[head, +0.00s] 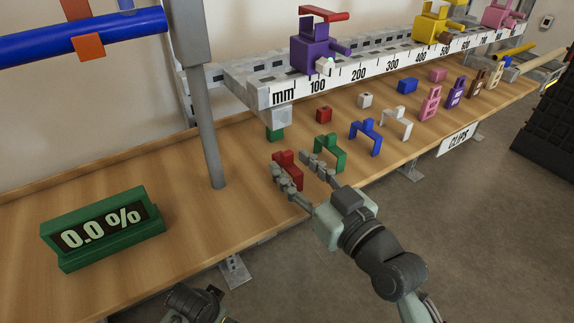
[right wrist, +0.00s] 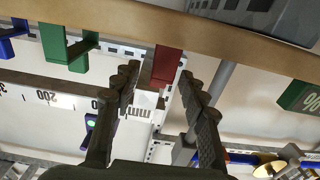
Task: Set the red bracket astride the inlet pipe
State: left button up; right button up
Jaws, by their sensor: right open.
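The red bracket (head: 290,161) stands on the wooden bench at the near end of a row of brackets. My right gripper (head: 302,169) is open at the bracket, its fingers spread and partly covering it. In the right wrist view the red bracket (right wrist: 168,64) shows between the two open fingertips (right wrist: 158,80), with gaps visible beside it. A blue pipe (head: 120,31) with an orange piece around it is at the upper left; I cannot tell whether it is the inlet pipe. My left gripper is not clearly in view.
Green (head: 330,150), blue (head: 368,135) and white (head: 397,120) brackets stand to the right of the red one. A grey post (head: 208,130) rises to the left. A green 0.0 % display (head: 104,229) sits at left. A millimetre-marked rail (head: 345,72) runs behind.

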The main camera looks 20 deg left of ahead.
jog(key=shift+w+a, duration=0.15)
jog(key=c, duration=0.9)
jog(key=shift+c, duration=0.2)
jog(key=shift+r, duration=0.1)
